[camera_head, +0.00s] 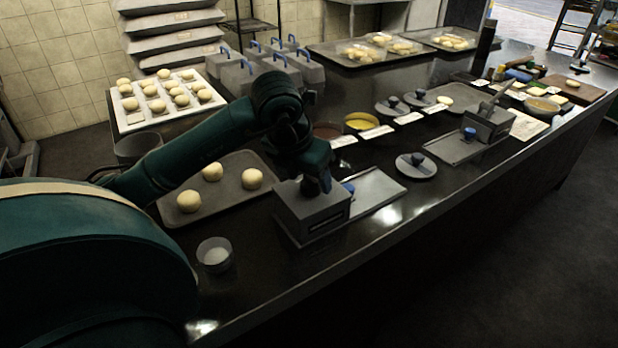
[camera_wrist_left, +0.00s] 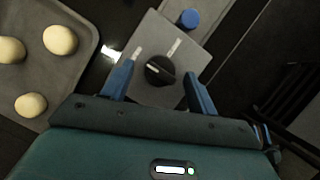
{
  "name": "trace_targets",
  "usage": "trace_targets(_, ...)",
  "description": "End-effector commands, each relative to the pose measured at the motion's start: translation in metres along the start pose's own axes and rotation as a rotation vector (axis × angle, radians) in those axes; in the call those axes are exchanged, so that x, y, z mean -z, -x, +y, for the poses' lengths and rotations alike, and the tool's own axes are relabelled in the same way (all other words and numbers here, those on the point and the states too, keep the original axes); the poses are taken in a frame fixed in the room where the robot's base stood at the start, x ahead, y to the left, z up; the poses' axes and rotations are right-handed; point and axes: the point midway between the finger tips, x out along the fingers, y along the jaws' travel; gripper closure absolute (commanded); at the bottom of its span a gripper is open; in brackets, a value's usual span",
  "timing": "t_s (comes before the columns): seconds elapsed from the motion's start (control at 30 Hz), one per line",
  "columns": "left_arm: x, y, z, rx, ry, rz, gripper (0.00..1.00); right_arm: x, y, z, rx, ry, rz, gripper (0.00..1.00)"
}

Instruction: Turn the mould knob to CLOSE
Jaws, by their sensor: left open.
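The mould is a grey box (camera_head: 312,215) on the dark counter in the head view, with a flat grey plate and a blue knob to its right. In the left wrist view, its top face (camera_wrist_left: 150,36) carries a round black knob (camera_wrist_left: 160,70) with a white pointer mark on its left half. Two small pale labels sit beyond the knob, too small to read. My left gripper (camera_wrist_left: 158,80) is open, its blue fingers on either side of the knob, with visible gaps. In the head view my left gripper (camera_head: 318,182) is over the box, partly hiding its top. My right gripper is out of view.
A tray with dough balls (camera_head: 235,165) lies left of the box, and a small bowl (camera_head: 214,254) stands in front of it. A round grey lid (camera_head: 416,167) and a second similar box (camera_head: 488,123) stand to the right. The counter's front edge is close.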

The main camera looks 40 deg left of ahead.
Motion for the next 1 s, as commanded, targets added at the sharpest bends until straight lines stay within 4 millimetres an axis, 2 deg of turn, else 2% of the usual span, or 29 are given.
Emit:
trace_targets(0.13,0.0001,-0.0081,-0.0002,0.001,0.000,0.000,0.41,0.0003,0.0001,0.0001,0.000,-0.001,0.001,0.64)
trace_targets(0.4,0.0000,-0.0091,-0.0001,0.001,0.000,-0.001,0.41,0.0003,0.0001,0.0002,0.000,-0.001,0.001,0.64)
trace_targets(0.93,-0.0001,-0.0086,-0.0001,0.001,0.000,-0.001,0.85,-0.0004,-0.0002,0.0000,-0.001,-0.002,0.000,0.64)
trace_targets(1.0,-0.0001,-0.0086,-0.0001,0.001,-0.001,-0.001,0.85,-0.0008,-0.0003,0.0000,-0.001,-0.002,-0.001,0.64)
